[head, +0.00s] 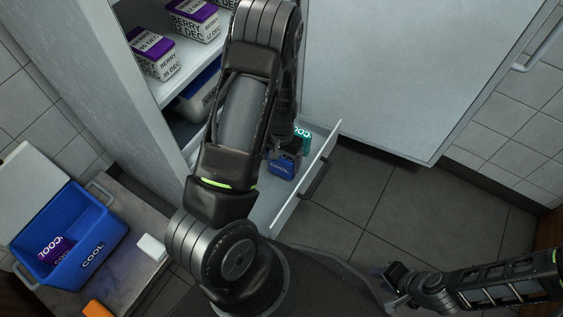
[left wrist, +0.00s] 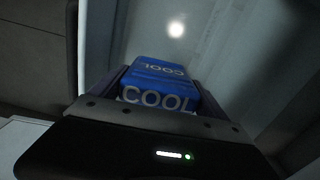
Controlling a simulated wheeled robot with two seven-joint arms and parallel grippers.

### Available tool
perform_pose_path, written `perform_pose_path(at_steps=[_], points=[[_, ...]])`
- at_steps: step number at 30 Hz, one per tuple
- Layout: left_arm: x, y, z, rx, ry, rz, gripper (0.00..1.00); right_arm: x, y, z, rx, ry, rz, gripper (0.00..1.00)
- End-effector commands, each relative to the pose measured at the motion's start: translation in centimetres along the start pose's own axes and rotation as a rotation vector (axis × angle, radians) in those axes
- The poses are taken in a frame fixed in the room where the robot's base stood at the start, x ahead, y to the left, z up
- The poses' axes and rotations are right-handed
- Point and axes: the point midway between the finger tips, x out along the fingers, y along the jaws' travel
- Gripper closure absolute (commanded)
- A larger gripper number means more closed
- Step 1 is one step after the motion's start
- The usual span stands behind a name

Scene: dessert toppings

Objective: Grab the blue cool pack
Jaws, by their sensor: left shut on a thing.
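The blue cool pack (head: 283,168) is in the open white drawer (head: 318,165) at the bottom of the fridge. It also shows in the left wrist view (left wrist: 155,72), upright between my fingers with its COOL label facing the camera. My left gripper (head: 286,148) reaches down into the drawer and is shut on the blue cool pack. My left arm hides part of the drawer. My right gripper (head: 395,275) is low at the right, away from the drawer; its fingers are too small and dark to read.
A teal pack (head: 302,133) stands in the drawer behind the blue one. A blue cooler box (head: 92,258) with a purple pack (head: 55,250) inside sits open at the lower left. Berry tubs (head: 155,55) stand on the fridge shelf. The open fridge door (head: 400,70) is at the right.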

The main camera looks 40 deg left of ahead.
Motion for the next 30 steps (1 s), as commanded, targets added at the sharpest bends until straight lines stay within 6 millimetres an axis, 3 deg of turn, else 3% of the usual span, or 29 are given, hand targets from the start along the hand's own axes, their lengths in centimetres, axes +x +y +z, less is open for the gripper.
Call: perform_pose_path(at_steps=[1, 3, 10, 30], points=[[-1.6, 0.0, -0.1, -0.001, 0.003, 0.0, 0.74, -0.8, -0.4, 0.1, -0.002, -0.003, -0.002, 0.64], [-3.1, 0.0, -0.1, 0.0, 0.004, 0.0, 0.74, -1.3, -0.7, 0.3, -0.005, -0.007, -0.004, 0.64], [-6.3, 0.0, 0.0, -0.001, 0.001, 0.0, 0.74, -2.3, -1.4, 0.7, -0.01, -0.017, -0.008, 0.64], [-6.7, 0.0, 0.0, -0.001, 0.0, 0.0, 0.74, -2.3, -1.4, 0.7, -0.01, -0.018, -0.008, 0.64]])
